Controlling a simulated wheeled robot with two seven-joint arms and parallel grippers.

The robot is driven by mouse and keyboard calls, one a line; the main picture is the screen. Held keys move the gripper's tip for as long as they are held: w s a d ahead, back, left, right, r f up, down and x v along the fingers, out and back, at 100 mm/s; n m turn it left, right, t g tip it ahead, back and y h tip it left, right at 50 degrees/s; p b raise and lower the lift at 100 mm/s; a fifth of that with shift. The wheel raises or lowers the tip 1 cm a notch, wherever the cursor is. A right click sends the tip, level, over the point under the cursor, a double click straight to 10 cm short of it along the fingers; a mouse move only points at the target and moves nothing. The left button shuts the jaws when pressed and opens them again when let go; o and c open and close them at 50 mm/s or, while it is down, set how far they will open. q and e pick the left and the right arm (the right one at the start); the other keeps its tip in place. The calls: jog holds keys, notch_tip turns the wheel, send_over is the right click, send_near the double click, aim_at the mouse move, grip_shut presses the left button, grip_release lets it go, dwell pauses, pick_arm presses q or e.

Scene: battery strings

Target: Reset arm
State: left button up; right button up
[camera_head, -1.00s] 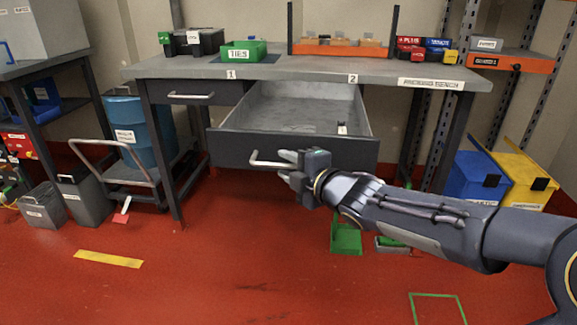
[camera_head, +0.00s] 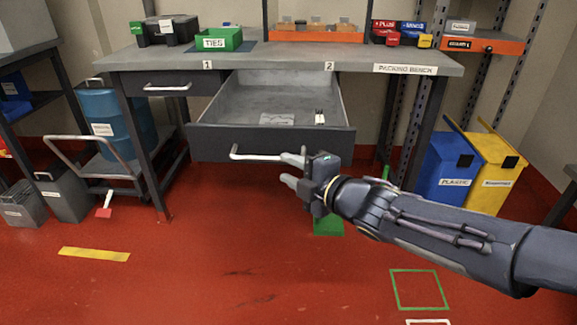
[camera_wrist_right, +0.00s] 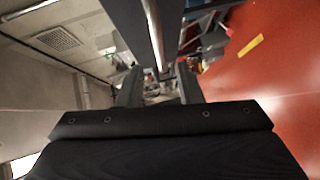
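My right gripper (camera_head: 292,168) is in front of the open drawer 2, at the right end of its handle. Its two fingers are apart, with nothing seen between them in the head view. The silver drawer handle (camera_head: 262,156) runs left from the upper fingertip; I cannot tell whether they touch. The drawer (camera_head: 215,145) is pulled out from under the bench. In the right wrist view the fingers (camera_wrist_right: 160,88) are spread, and a silver bar (camera_wrist_right: 153,35), likely the handle, lies beyond them. My left gripper is not in view.
The packing bench (camera_head: 150,58) carries a green TIES bin (camera_head: 218,40). Drawer 1 (camera_head: 145,83) is shut. A cart (camera_head: 110,168) with a blue drum (camera_head: 103,105) stands left. Blue (camera_head: 445,165) and yellow (camera_head: 495,165) bins stand right. The red floor in front is mostly clear.

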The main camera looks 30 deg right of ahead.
jog(key=s+d+f+m+g+h, duration=0.35)
jog(key=s+f+m, duration=0.35)
jog(key=m, duration=0.6)
jog(key=s+a+f+m+g+y, duration=0.25)
jog(key=s+a+m, duration=0.2)
jog(key=s, duration=0.25)
jog(key=s+a+f+m+g+y, duration=0.1)
jog(key=s+a+f+m+g, duration=0.3)
jog(key=s, duration=0.3)
notch_tip(320, 180, up, 33)
jog(key=p, duration=3.2)
jog(key=shift+s+a+n, duration=0.25)
jog(key=shift+a+n, duration=0.1)
jog(key=shift+a, duration=0.1)
jog(key=shift+f, duration=0.15)
